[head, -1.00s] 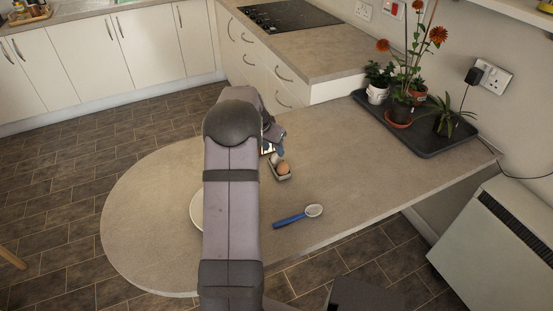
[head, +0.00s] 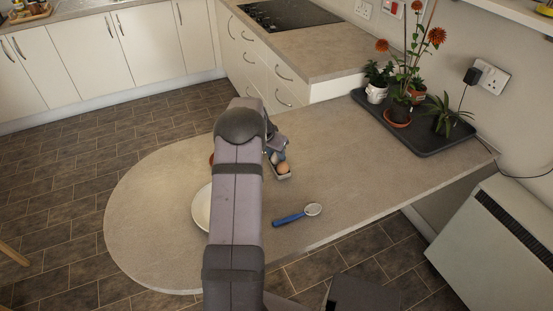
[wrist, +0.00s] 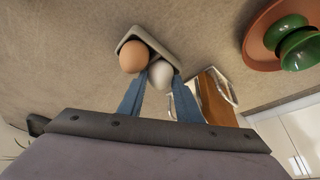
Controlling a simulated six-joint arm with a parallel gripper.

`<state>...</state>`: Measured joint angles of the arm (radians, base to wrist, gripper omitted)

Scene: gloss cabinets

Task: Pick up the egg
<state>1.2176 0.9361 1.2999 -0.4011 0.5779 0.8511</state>
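A brown egg (head: 284,168) sits in a small grey holder (head: 283,177) on the worktop. In the wrist view the brown egg (wrist: 133,57) and a white egg (wrist: 161,74) sit side by side in the holder (wrist: 150,37). My gripper (wrist: 160,82) has its two blue fingers apart, pointing at the white egg, with a fingertip on each side of it. The brown egg is just left of the left finger. In the head view my gripper (head: 275,155) is at the far end of the holder, partly hidden by my arm. Contact with the white egg cannot be told.
A white plate (head: 201,209) is partly hidden by my arm. A reddish dish (wrist: 262,40) with green bowls (wrist: 297,45) and a brown-and-white object (wrist: 218,97) are right of the holder. Potted plants stand on a dark tray (head: 450,136).

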